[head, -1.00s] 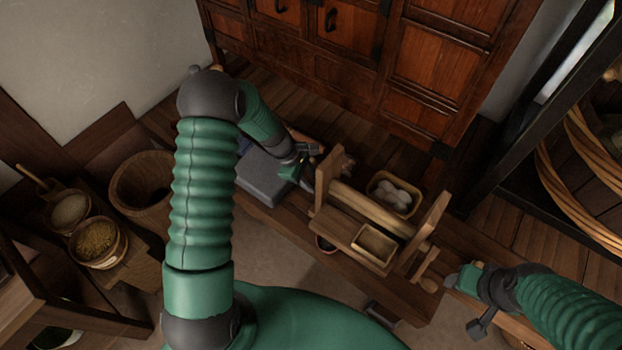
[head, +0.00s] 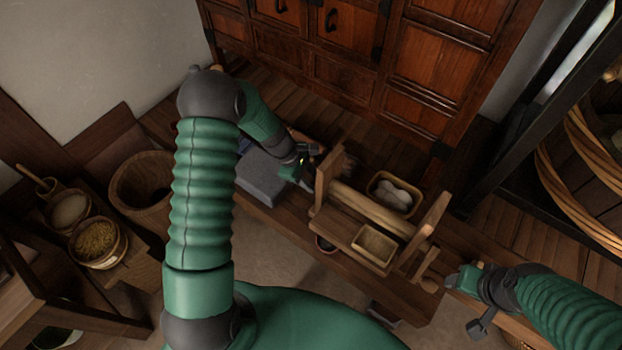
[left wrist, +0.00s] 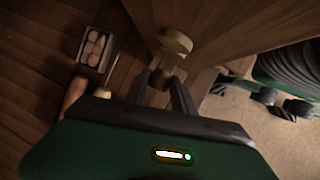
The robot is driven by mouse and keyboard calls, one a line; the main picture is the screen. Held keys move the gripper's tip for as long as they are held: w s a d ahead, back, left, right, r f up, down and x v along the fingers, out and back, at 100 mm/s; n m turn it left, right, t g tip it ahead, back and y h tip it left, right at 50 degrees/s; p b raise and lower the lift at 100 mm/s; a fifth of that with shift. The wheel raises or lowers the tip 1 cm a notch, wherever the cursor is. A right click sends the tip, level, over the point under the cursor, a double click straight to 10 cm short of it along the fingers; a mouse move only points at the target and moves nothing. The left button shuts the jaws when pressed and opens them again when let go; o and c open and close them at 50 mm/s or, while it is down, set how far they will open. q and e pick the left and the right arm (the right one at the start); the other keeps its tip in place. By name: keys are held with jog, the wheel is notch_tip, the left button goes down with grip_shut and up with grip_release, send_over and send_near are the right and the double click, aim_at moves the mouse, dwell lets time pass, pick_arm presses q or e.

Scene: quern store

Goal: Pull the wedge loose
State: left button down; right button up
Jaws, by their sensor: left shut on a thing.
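The wedge (left wrist: 175,41) shows in the left wrist view as a pale wooden piece with a rounded head beside a wide wooden board. My left gripper (left wrist: 164,88) is shut on its near part, between the two dark fingers. In the head view my left gripper (head: 309,182) is at the left upright of the wooden frame (head: 327,168), and the wedge cannot be made out there. My right gripper (head: 452,282) is near the frame's right end, beside a round wooden knob (head: 430,285); its jaw gap is too small to read.
A box of pale rounded things (head: 395,193) stands behind the frame, and a small wooden tray (head: 374,245) sits at its front. A grey block (head: 262,180) lies left of the frame. A wooden tub (head: 143,182) and bowls (head: 97,243) stand farther left. A cabinet (head: 345,50) closes the back.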

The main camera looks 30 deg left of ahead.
pick_arm(q)
jog(key=shift+w+r, duration=0.15)
jog(key=shift+w, duration=0.1)
jog(key=a, duration=0.2)
jog(key=a+p, duration=0.1)
jog(key=shift+w+a, duration=0.25)
jog(key=c, duration=1.2)
grip_release()
jog(key=shift+o, duration=0.6)
jog(key=shift+s, duration=0.1)
jog(key=p+v, duration=0.4)
jog(key=v, duration=1.2)
jog(key=shift+a+r, duration=0.25)
